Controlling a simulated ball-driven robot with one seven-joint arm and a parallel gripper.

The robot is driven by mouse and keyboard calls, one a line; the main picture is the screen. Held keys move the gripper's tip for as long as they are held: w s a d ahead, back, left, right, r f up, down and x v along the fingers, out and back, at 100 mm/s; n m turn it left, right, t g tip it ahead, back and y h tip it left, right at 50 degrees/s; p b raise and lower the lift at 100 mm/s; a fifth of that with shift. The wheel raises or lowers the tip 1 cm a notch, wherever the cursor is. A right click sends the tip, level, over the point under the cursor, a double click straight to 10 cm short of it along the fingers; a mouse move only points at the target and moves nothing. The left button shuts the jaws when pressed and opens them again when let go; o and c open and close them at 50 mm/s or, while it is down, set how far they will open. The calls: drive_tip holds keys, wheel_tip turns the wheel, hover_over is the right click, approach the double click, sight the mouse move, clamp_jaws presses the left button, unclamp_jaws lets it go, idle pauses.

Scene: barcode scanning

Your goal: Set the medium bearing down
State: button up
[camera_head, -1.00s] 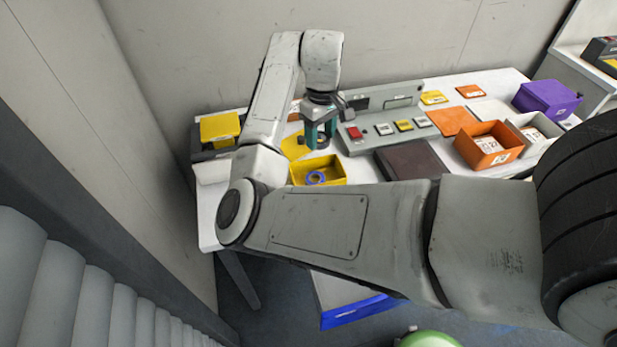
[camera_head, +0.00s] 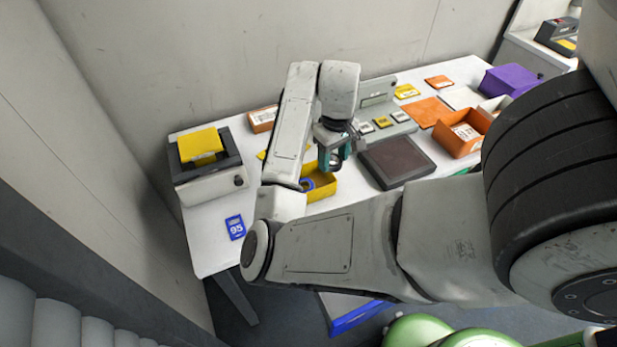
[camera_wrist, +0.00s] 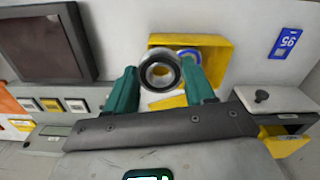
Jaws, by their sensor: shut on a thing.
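A blue ring (camera_wrist: 189,54) lies inside that bin. In the head view my gripper (camera_head: 333,165) is over the table beside the yellow bin (camera_head: 324,187); the held bearing is hard to make out there.
A dark square pad (camera_head: 397,162) lies right of the gripper. An orange bin (camera_head: 462,132) and purple box (camera_head: 507,80) stand farther right. A grey device with a yellow top (camera_head: 201,144) stands left. A blue 95 card (camera_head: 235,227) lies on the table's clear front left.

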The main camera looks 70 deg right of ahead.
hover_over(309, 184)
drive_tip(key=f, duration=0.6)
drive_tip(key=shift+s+p, duration=0.25)
drive_tip(key=shift+p, duration=0.1)
drive_tip(key=f, duration=0.2)
drive_tip(key=shift+w+f+p, duration=0.2)
drive_tip(key=shift+f+p, duration=0.2)
drive_tip(key=shift+f, duration=0.35)
drive_tip(key=shift+f, duration=0.1)
drive_tip(key=shift+f, duration=0.35)
drive_tip(key=shift+f, duration=0.15)
drive_tip(key=o, duration=1.1)
